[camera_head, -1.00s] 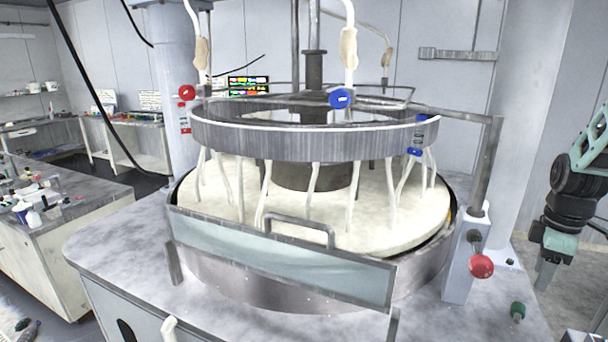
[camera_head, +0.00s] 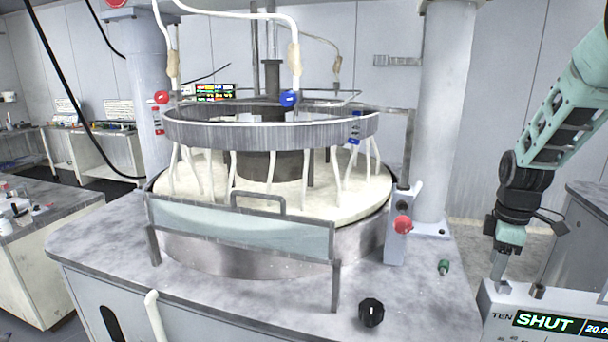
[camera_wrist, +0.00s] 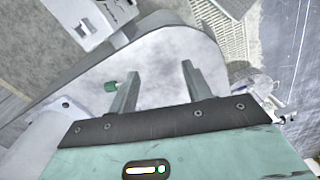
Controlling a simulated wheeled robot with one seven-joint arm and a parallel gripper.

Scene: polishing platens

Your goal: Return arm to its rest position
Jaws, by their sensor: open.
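My gripper (camera_head: 519,280) hangs at the right of the head view, fingers pointing down, at the right of the platen bench (camera_head: 420,300). In the wrist view my gripper (camera_wrist: 158,85) shows two separated fingers with nothing between them. It is open and empty. The teal arm above it comes in from the upper right.
The polishing machine's white platen (camera_head: 350,195) has a guard (camera_head: 240,225) in front. A red ball knob (camera_head: 403,225), a green-capped piece (camera_head: 444,267) and a black knob (camera_head: 371,312) are near. A box with a "SHUT" display (camera_head: 545,321) stands below my gripper.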

